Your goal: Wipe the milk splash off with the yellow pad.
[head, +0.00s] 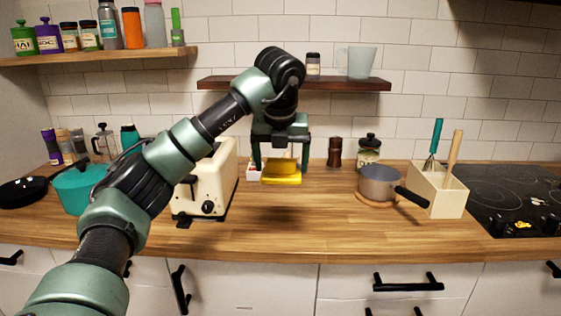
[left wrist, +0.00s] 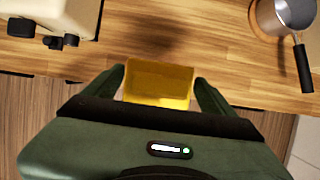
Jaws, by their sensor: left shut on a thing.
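The yellow pad (head: 281,173) is held between the fingers of my left gripper (head: 281,165), above the wooden counter. In the left wrist view the yellow pad (left wrist: 160,84) sits between the two dark green fingers of the left gripper (left wrist: 160,88). A dark shadow lies on the counter in front of it, so the pad appears raised. I cannot make out a milk splash in either view. My right gripper is not in view.
A cream toaster (head: 207,182) stands left of the pad. A grey saucepan (head: 380,184) on a round wooden mat and a wooden utensil box (head: 438,193) stand to the right. A dark shelf (head: 293,84) hangs behind the arm. The front middle of the counter (head: 300,232) is clear.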

